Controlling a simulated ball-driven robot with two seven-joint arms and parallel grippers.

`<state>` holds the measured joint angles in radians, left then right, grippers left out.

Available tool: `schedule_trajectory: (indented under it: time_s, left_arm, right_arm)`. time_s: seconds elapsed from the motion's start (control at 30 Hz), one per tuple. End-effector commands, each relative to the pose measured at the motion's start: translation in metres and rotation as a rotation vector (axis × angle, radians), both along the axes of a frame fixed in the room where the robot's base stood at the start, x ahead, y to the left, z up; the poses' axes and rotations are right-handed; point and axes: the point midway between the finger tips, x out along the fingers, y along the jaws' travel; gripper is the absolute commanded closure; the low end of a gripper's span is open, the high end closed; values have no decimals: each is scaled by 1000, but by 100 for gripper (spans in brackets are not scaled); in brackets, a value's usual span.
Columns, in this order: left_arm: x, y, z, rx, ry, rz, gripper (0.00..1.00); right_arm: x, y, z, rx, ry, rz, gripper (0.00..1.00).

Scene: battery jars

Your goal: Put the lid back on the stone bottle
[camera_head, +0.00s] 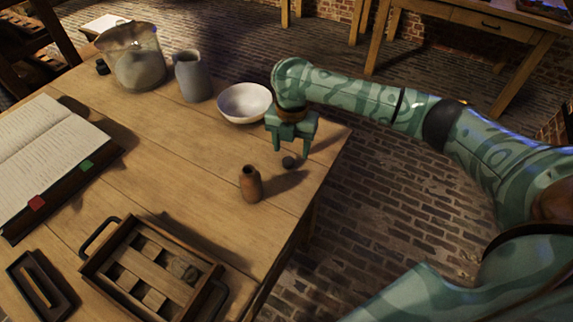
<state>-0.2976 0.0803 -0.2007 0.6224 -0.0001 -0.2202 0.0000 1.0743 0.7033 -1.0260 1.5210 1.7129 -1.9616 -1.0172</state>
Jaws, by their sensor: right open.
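A small brown bottle (250,185) stands upright near the table's right edge, its mouth dark and uncovered. I take it for the stone bottle. A small dark round piece (289,162), which looks like the lid, lies on the table behind and to the right of the bottle. My right gripper (291,153) points down with its fingers apart, just above and around the dark piece in the picture. I cannot tell whether it touches it. My left gripper is out of view.
A white bowl (244,103), a grey jug (192,76) and a large glass vessel (134,60) stand along the back. A wooden tray with handles (93,268) lies in front, an open book (45,150) at left. The middle of the table is clear.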

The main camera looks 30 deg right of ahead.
Motion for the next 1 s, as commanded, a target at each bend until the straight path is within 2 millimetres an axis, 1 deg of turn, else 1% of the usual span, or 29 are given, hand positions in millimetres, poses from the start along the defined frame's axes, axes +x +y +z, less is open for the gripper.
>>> schedule_trajectory:
  time_s: [0.37,0.47,0.63,0.73,0.8,1.0]
  left_arm:
    - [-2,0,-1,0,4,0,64]
    - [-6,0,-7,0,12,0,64]
    - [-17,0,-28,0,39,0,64]
    - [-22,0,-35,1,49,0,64]
    - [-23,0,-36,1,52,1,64]
    - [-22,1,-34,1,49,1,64]
  right_arm:
    - [0,0,-2,0,-1,0,44]
    - [2,1,-11,1,1,0,44]
    - [7,4,-40,0,6,-1,44]
    - [7,3,-53,-1,5,-1,44]
    - [7,3,-56,-1,2,-1,44]
    - [7,3,-52,-1,-4,-1,44]
